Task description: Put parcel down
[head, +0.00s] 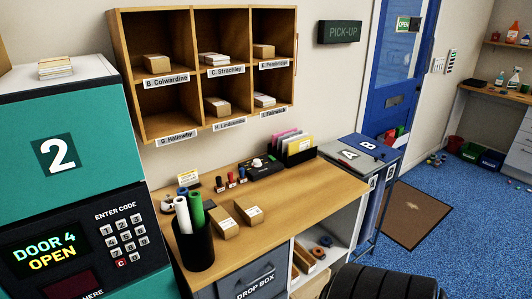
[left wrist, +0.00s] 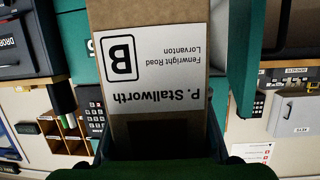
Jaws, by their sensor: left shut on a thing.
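A cardboard parcel (left wrist: 155,20) fills the middle of the left wrist view. Its white label (left wrist: 150,75) reads "P. Stallworth, Fenwright Road, Lorvanton" with a boxed "B", and the text shows upside down. My left gripper (left wrist: 160,147) is shut on this parcel; a dark patch covers its lower part. The head view shows neither gripper nor the held parcel. There, a grey-blue cart (head: 362,152) with tops marked A and B stands at the counter's right end. My right gripper is in no view.
The wooden counter (head: 300,192) carries two small parcels (head: 223,222), a dark pot of rolls (head: 193,248), stamps and a file holder. Labelled pigeonholes (head: 185,18) hang above. A teal locker (head: 70,120) reads "DOOR 4 OPEN". Blue floor with a brown mat (head: 416,216) lies right.

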